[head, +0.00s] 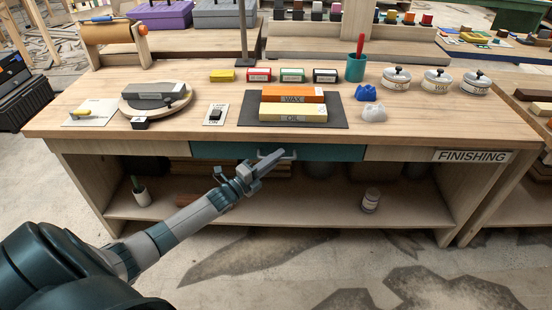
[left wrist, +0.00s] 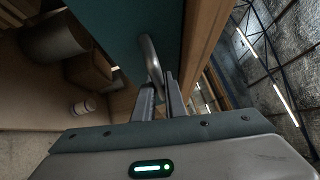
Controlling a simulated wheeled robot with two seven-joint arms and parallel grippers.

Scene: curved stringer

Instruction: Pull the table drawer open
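The table drawer (head: 328,152) has a teal front under the tabletop and looks closed in the head view. It is a teal panel (left wrist: 108,25) in the left wrist view. Its grey bar handle (head: 290,154) is partly hidden by my left gripper (head: 271,160) in the head view. In the left wrist view the handle (left wrist: 150,55) runs down between the fingertips of my left gripper (left wrist: 160,90). The fingers are close together, one on each side of the bar, and look shut on it. My right gripper is not in view.
The wooden workbench (head: 400,140) carries WAX and OIL blocks (head: 292,104), tins (head: 437,80) and a teal cup (head: 356,68). The lower shelf (head: 320,212) holds a small jar (head: 371,200) and a pot (head: 141,192). The floor in front of the drawer is clear except for my arm.

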